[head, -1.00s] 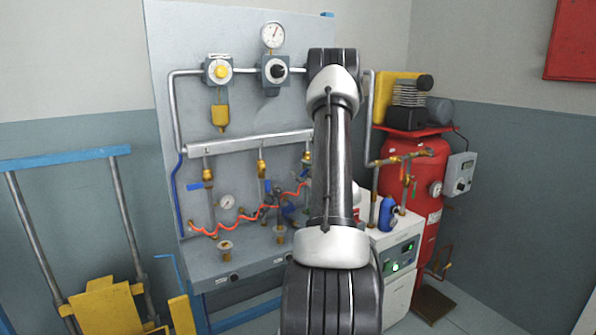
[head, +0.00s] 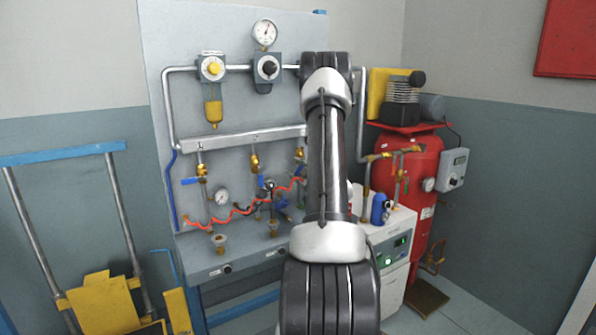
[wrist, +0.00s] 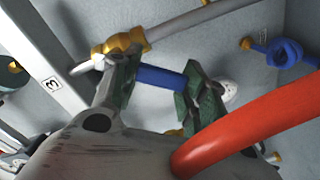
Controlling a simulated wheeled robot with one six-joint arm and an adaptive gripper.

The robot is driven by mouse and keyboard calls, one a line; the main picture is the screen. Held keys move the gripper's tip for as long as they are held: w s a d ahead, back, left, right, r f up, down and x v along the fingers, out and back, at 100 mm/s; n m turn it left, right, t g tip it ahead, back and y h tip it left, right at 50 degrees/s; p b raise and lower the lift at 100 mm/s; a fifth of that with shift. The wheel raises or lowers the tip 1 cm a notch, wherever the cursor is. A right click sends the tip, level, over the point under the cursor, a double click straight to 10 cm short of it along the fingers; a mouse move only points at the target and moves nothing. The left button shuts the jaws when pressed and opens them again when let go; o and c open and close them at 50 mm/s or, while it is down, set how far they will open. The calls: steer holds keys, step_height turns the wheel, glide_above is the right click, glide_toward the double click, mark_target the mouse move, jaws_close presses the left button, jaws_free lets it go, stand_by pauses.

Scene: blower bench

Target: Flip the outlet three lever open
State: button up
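The outlet three valve is a brass body (wrist: 118,46) below a pale rail marked 3, in the wrist view. Its blue lever (wrist: 160,78) shows between the two fingers of my gripper (wrist: 162,88). The green-padded fingers are apart, one near each end of the visible blue part. I cannot tell whether either pad touches it. In the head view the third brass valve (head: 299,154) is at the right of the manifold, next to my arm. My arm hides my gripper there.
A red hose (wrist: 240,125) crosses close to the right finger in the wrist view. A knotted blue part (wrist: 283,54) is at upper right. In the head view the manifold (head: 245,139) carries two other valves to the left. The red tank (head: 408,175) stands right.

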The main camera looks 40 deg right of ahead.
steer(key=o, duration=0.4)
steer(key=shift+c, duration=0.2)
steer(key=v, duration=1.2)
